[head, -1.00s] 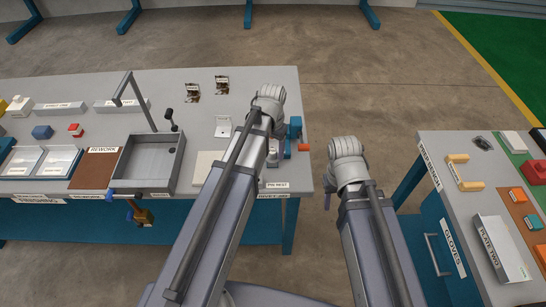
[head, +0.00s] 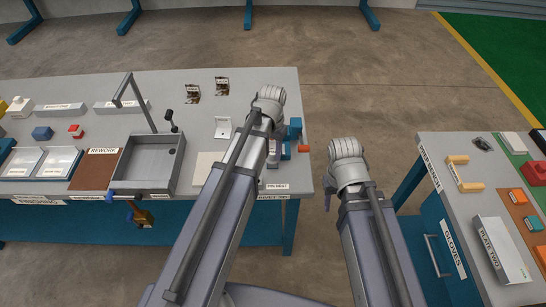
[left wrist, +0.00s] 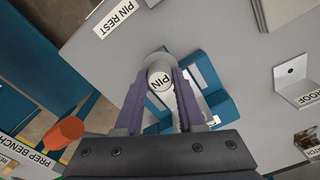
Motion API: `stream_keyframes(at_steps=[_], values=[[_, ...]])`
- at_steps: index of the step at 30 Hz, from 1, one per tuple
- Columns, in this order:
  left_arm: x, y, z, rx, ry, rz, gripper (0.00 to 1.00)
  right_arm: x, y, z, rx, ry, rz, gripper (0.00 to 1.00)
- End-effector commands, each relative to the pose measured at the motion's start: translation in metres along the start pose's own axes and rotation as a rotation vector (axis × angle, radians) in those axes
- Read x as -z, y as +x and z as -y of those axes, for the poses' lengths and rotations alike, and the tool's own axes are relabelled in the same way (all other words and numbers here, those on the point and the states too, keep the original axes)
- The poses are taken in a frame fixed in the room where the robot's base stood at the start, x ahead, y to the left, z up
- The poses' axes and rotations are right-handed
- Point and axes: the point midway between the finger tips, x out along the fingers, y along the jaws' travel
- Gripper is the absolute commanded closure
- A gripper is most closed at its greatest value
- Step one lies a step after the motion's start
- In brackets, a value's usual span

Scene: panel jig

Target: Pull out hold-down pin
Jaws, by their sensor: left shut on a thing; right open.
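The pin (left wrist: 159,80), a pale cylinder with "PIN" on its round top, stands between the fingers of my left gripper (left wrist: 160,97) in the left wrist view. The gripper is shut on it. Around the pin's top is a grey round rim. A blue jig (left wrist: 213,88) with a pale part in it lies beside and below; I cannot tell whether the pin still sits in it. In the head view my left gripper (head: 275,147) and arm hide the pin; the blue jig (head: 294,131) shows just right. My right gripper (head: 328,200) is open and empty, off the bench's right edge.
The orange knob (head: 304,148) sticks out at the bench's right edge. The PIN REST label (left wrist: 114,17) marks the bench near the pin. A metal bracket (head: 223,127) and a sink (head: 150,165) with a tall tap lie left. A second bench (head: 455,145) stands right, across a gap.

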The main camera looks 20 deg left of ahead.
Motion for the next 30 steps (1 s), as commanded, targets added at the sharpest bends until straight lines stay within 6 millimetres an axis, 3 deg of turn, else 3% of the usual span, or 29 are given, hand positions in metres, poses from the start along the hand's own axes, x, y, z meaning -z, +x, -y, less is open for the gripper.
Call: stream_keyframes(at_steps=[30], values=[[0.000,-0.012,0.000,0.000,0.000,0.000,1.00,-0.001,-0.012,-0.001,0.000,0.000,0.000,0.50]])
